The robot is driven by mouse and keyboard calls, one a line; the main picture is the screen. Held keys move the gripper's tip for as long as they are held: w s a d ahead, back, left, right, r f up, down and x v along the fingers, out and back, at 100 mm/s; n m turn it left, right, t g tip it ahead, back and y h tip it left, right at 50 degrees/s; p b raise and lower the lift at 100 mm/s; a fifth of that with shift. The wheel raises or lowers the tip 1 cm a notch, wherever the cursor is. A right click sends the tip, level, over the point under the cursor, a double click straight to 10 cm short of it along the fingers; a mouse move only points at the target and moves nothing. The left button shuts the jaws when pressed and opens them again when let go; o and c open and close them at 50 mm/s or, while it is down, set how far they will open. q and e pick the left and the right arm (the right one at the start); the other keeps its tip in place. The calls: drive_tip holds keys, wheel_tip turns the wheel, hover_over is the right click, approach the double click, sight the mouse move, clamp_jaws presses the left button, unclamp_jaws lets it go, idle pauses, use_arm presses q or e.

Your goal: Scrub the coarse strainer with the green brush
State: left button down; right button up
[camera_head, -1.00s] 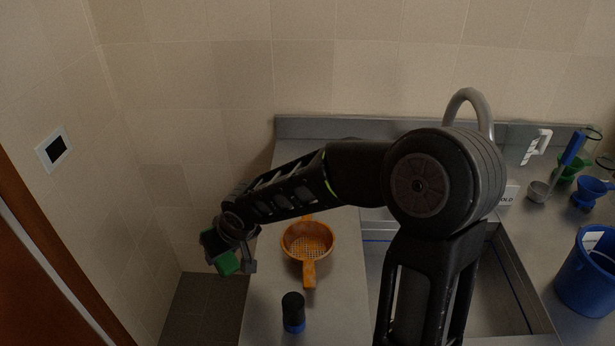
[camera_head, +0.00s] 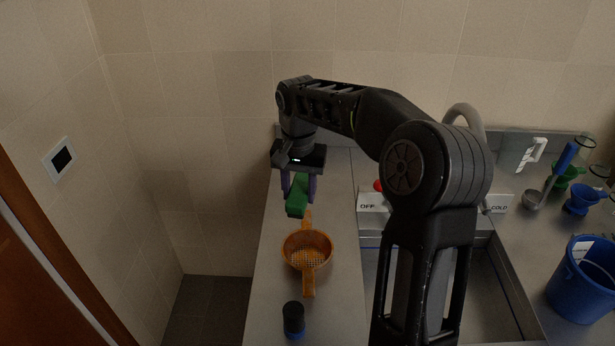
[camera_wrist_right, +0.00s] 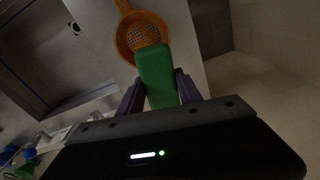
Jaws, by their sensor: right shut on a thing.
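The orange coarse strainer (camera_head: 307,251) sits on the steel counter left of the sink, its handle toward the front. It also shows in the right wrist view (camera_wrist_right: 133,30), partly covered by the brush. My right gripper (camera_head: 298,190) is shut on the green brush (camera_head: 297,203) and holds it above the counter, just behind the strainer. In the right wrist view the green brush (camera_wrist_right: 157,75) lies between the two purple fingers and points toward the strainer. In the head view a gap shows between brush and strainer. My left gripper is not in view.
A dark bottle with a blue base (camera_head: 293,320) stands in front of the strainer. The sink (camera_head: 465,290) lies to the right, with a tap (camera_head: 468,112) behind. A blue bucket (camera_head: 580,285), ladle and funnels are at far right. My right arm crosses above the sink.

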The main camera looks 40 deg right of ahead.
drive_tip(key=shift+s+d+r+m+g, duration=0.3)
drive_tip(key=shift+s+d+r+m, duration=0.4)
drive_tip(key=shift+r, duration=0.25)
drive_tip(key=shift+w, duration=0.1)
drive_tip(key=shift+f, duration=2.5)
drive_tip(key=shift+d, duration=0.15)
